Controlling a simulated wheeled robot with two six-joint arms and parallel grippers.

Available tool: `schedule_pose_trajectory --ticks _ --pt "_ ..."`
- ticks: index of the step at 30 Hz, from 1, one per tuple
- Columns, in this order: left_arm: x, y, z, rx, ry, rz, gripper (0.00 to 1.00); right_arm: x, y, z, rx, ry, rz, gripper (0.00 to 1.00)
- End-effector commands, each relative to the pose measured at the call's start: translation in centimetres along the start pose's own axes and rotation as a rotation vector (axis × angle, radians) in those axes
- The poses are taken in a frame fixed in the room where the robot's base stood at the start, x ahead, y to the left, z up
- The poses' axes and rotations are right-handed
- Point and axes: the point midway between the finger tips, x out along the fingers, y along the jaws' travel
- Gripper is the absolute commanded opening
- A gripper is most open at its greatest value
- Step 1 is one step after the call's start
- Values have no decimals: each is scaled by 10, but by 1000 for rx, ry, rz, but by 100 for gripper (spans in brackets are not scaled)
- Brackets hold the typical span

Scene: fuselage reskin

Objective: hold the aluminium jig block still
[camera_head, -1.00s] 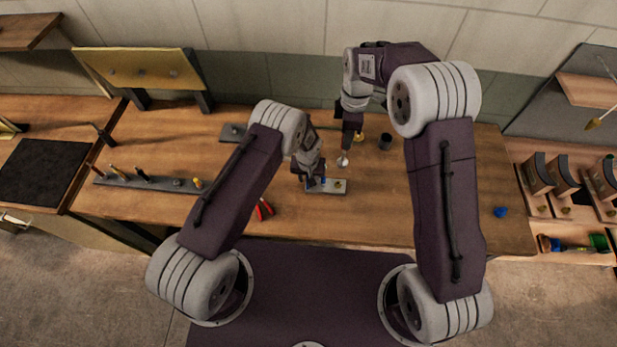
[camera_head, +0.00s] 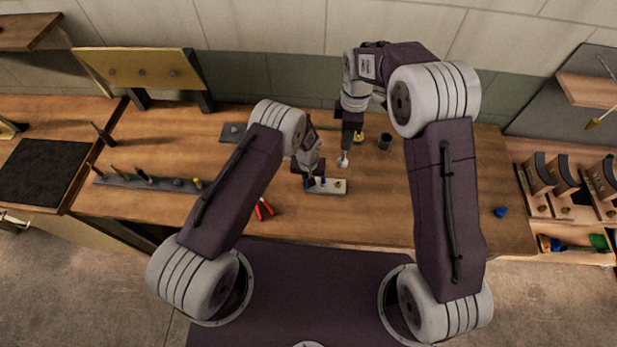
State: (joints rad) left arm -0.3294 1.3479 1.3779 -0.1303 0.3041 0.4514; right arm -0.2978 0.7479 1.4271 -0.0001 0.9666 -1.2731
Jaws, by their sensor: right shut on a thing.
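The aluminium jig block (camera_head: 334,189) is a small light-grey bar lying flat on the workbench, with a brassy round spot near its right end. My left gripper (camera_head: 314,182) is low at the block's left end, with a small blue part beside it. The arm hides the fingertips, so I cannot tell whether they grip the block or only touch it. My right gripper (camera_head: 346,150) points down just behind the block, shut on a small pale, round-ended thing (camera_head: 343,160) that stays apart from the block.
Red-handled pliers (camera_head: 264,208) lie left of the block. A dark tool rail (camera_head: 150,183) runs along the bench's left side. A dark cup (camera_head: 385,141) and a brass piece (camera_head: 359,137) stand behind. A blue piece (camera_head: 500,212) lies right; the bench between is clear.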

Motion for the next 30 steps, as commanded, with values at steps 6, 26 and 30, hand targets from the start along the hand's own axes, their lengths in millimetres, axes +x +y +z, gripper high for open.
schedule_pose_trajectory --ticks 6,26,30 --pt "0 0 0 0 1 0 0 0 0 0 0 0 0 0" --pt "0 0 -1 0 2 1 0 0 4 -1 -176 0 0 0" --pt "0 0 -1 0 2 1 0 8 13 -4 -549 0 -2 0"
